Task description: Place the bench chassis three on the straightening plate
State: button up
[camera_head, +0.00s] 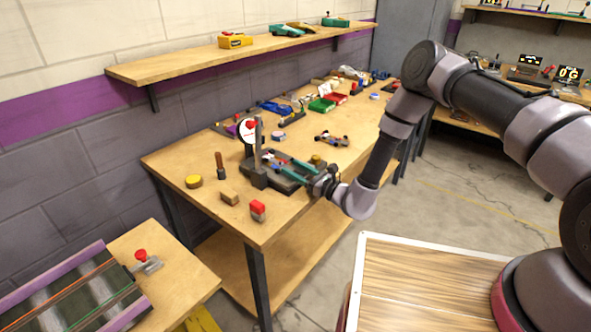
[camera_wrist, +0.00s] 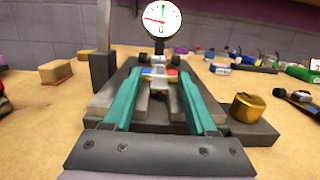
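A small chassis with black wheels and blue and red parts (camera_wrist: 160,72) shows in the wrist view between my fingertips, over the far part of a dark grey plate (camera_wrist: 98,112) with raised lighter bars. Whether it rests on the plate or is slightly above it is hard to tell. The plate (camera_head: 290,187) stands on the bench in the head view, below a round white dial (camera_wrist: 160,19). My gripper (camera_wrist: 160,76) reaches low over the plate, its two teal fingers apart, one on each side of the chassis. I see no clear grip. No label marks the chassis as three.
A brass knob (camera_wrist: 248,106) sits at the plate's right and a dark post (camera_wrist: 104,70) at its left. Another chassis (camera_head: 332,140) lies beyond on the bench. A red-topped block (camera_head: 257,210) and yellow disc (camera_head: 194,182) stand nearer.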

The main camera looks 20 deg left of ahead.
jog(key=shift+s+d+f, duration=0.15)
jog(key=shift+d+f, duration=0.05)
jog(key=shift+f, duration=0.45)
jog(key=shift+a+r, duration=0.15)
jog(key=shift+r, duration=0.3)
jog(key=r+v, duration=0.1)
jog(key=v, duration=1.1)
jog(key=s+d+r+n+g+h, duration=0.1)
jog(key=d+r+n+g, duration=0.1)
jog(key=r+n+g, duration=0.75)
jog(key=s+d+r+n+g, duration=0.2)
jog(key=r+n+g, duration=0.15)
jog(key=r, duration=1.15)
jog(key=s+d+r+n+t+h, duration=0.1)
jog(key=s+d+r+t+h, duration=0.2)
jog(key=d+r, duration=0.4)
jog(key=s+d+r+n+t+h, duration=0.2)
jog(key=s+d+r+t+h, duration=0.2)
jog(key=d, duration=0.9)
jog(key=s+d+r+n+t+h, duration=0.2)
jog(key=d+r+t+h, duration=0.3)
jog(key=d+r, duration=0.5)
jog(key=shift+s+d+r+t+h, duration=0.4)
jog(key=shift+s+h, duration=0.4)
jog(key=shift+h, duration=0.4)
jog(key=shift+a+f, duration=0.1)
